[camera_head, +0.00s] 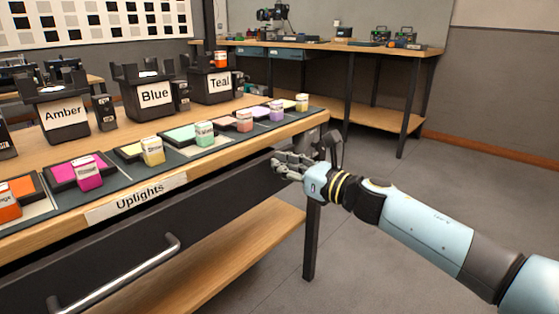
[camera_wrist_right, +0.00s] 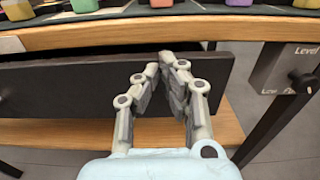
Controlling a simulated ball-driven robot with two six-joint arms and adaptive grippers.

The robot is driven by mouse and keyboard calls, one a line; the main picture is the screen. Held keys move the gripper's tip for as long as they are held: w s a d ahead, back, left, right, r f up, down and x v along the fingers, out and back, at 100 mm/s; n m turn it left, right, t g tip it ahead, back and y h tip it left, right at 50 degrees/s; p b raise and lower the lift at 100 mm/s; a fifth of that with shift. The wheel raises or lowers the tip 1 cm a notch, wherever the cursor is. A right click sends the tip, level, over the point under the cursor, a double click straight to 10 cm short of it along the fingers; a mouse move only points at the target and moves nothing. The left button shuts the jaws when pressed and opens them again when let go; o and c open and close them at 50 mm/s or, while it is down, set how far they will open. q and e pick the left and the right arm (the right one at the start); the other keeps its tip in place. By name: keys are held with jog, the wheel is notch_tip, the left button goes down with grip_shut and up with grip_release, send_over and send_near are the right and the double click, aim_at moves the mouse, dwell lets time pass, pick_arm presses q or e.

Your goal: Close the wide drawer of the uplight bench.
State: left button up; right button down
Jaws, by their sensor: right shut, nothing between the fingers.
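The uplight bench (camera_head: 250,130) has a wooden top and an "Uplights" label on its front edge. Its wide dark drawer (camera_head: 215,195) lies under that edge, with a silver bar handle (camera_head: 120,275) at lower left. The drawer front also shows in the right wrist view (camera_wrist_right: 60,88); how far it stands out is hard to tell. My right gripper (camera_head: 278,165) is shut and empty at the drawer front's right end. In the wrist view its fingertips (camera_wrist_right: 167,62) overlap the drawer front near its top edge; contact is unclear. My left gripper is out of view.
Coloured swatches and small blocks (camera_head: 152,150) line the bench top's front, with Amber, Blue and Teal holders (camera_head: 155,97) behind. A lower wooden shelf (camera_head: 240,240) is under the drawer. A "Level" box (camera_wrist_right: 290,70) hangs at right. The floor (camera_head: 400,190) at right is clear.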

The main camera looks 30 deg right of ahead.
jog(key=shift+w+a, duration=0.15)
jog(key=shift+w, duration=0.25)
